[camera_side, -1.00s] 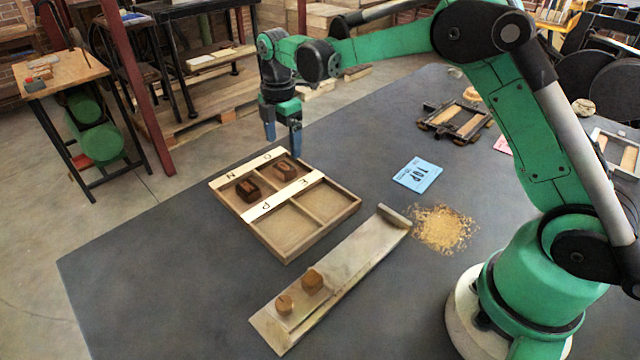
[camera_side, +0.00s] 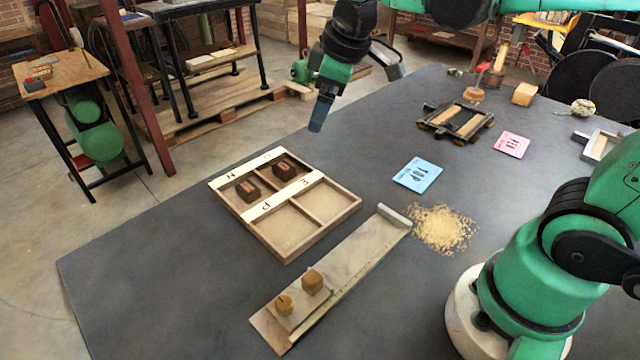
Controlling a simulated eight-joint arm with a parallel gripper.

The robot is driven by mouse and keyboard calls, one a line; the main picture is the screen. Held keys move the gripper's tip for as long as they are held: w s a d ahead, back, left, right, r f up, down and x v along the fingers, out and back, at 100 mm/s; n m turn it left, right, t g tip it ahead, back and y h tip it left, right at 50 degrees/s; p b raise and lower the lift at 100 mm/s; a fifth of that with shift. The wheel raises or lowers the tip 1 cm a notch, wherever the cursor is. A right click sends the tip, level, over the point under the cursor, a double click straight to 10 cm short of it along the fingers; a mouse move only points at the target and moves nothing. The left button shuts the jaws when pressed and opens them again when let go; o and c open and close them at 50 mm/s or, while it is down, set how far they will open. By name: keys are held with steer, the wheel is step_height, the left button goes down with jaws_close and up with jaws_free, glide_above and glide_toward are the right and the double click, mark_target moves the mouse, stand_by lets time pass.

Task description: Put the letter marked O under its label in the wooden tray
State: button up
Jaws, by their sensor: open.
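The wooden tray (camera_side: 347,207) has four compartments and two pale label strips. The far strip reads N and O, and the near strip (camera_side: 283,195) reads P and E. A dark block (camera_side: 248,189) sits in the compartment beside the N label. Another dark block (camera_side: 285,168) sits in the compartment beside the O label. The P and E compartments are empty. Two lighter brown blocks, one (camera_side: 284,305) nearer and one (camera_side: 312,281) farther, rest on a long pale metal holder (camera_side: 360,247). I cannot read their faces. My gripper (camera_side: 318,122) is open and empty, tilted above the table behind the tray.
A blue card (camera_side: 418,175) and a heap of shavings (camera_side: 443,229) lie right of the tray. The table's left part is clear.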

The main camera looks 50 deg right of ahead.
steer(key=s+f+m+t, duration=0.2)
steer(key=s+f+m, duration=0.2)
steer(key=s+m, duration=0.2)
steer(key=shift+s+a+m+t, duration=0.15)
steer(key=shift+s+m+t, duration=0.25)
steer(key=shift+s, duration=0.05)
stand_by(0.8)
